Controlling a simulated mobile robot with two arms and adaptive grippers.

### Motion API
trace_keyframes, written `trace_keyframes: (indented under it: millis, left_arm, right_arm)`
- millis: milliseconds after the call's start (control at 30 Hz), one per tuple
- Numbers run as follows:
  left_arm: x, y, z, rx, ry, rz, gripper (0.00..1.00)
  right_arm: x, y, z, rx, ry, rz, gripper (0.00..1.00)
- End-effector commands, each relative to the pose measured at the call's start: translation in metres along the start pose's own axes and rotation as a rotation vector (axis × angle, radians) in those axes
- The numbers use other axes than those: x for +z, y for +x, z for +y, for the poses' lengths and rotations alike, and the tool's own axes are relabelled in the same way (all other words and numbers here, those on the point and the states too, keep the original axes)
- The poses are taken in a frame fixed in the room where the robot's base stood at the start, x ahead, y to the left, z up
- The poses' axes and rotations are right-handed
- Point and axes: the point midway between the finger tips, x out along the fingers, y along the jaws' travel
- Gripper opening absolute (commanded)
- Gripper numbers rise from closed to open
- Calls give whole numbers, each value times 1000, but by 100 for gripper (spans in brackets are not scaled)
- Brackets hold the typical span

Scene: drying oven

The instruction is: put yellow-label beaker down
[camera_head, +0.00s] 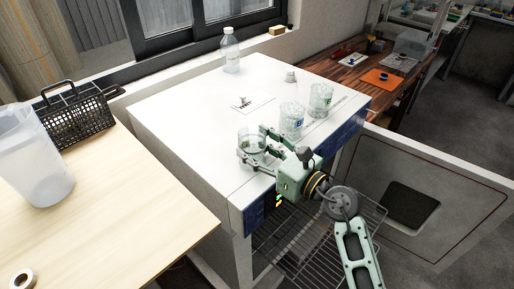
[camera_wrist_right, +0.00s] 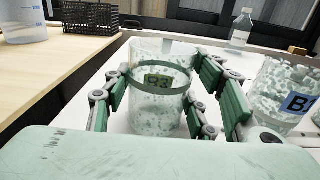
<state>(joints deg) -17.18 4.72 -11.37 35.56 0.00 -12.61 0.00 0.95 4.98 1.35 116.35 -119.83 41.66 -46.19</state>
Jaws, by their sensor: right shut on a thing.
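The yellow-label beaker (camera_head: 251,142) is clear glass, upright, over the front part of the white oven top (camera_head: 190,120). In the right wrist view the beaker (camera_wrist_right: 157,108) has a yellowish label reading B3 and pale bits inside. My right gripper (camera_head: 252,150) is shut around it, with green fingers on both sides; the fingers also show in the wrist view (camera_wrist_right: 158,90). I cannot tell whether its base touches the oven top. My left gripper is out of view.
A blue-label beaker (camera_head: 291,121) and another beaker (camera_head: 320,100) stand to the right. A paper sheet (camera_head: 252,103), small stopper-like item (camera_head: 290,76) and bottle (camera_head: 230,52) are behind. The oven door (camera_head: 440,190) hangs open, with a wire rack (camera_head: 300,245) below. The left oven top is clear.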

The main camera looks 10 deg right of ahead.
Motion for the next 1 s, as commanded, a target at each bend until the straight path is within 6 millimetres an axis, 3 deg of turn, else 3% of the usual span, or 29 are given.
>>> trace_keyframes:
  millis: [233,267,467,833,1000]
  left_arm:
    - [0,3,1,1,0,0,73]
    - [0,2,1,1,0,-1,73]
    - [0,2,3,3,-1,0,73]
    - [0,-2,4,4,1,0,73]
    - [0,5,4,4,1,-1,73]
  right_arm:
    - [-4,0,0,0,-1,0,24]
    - [-3,0,0,0,-1,0,54]
    - [-3,0,0,0,0,0,71]
    - [3,0,0,0,0,-1,71]
    - [-2,-24,-1,-1,-3,4,71]
